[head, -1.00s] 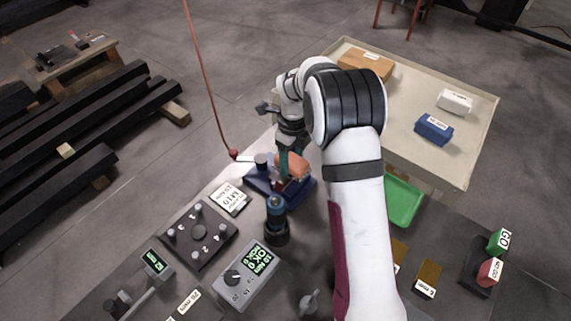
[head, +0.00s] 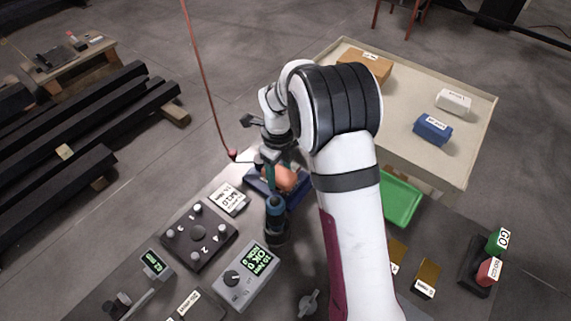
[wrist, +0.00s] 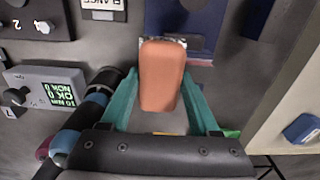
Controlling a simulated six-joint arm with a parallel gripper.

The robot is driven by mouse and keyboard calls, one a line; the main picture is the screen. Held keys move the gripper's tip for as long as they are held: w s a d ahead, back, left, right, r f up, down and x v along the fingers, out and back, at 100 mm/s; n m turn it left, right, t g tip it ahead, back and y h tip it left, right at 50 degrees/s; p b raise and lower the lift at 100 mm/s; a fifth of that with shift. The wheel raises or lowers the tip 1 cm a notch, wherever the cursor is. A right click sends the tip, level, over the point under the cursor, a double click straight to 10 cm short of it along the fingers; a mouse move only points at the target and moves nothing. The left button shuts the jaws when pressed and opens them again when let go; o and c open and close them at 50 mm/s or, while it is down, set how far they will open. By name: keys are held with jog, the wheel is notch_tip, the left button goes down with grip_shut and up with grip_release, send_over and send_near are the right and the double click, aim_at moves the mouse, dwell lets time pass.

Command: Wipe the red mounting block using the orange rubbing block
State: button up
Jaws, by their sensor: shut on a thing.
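The orange rubbing block (head: 284,180) is held between the teal fingers of my gripper (head: 279,178), over the blue fixture (head: 300,193). In the wrist view the orange rubbing block (wrist: 160,78) sits lengthwise between the fingers of my gripper (wrist: 160,95), its far end overlapping a metallic part at the edge of the blue fixture (wrist: 185,18). The red mounting block cannot be made out in either current view; the orange block and my gripper cover that part of the fixture. I cannot tell whether the blocks touch.
A dark blue upright cylinder (head: 275,222) stands close in front of the fixture. A grey meter (head: 246,277) and a dark knob plate (head: 199,236) lie to the left. A green tray (head: 401,200) is to the right, and a beige table (head: 405,95) with boxes is behind.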

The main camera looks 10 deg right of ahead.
jog(key=shift+r, duration=4.1)
jog(key=shift+d, duration=0.1)
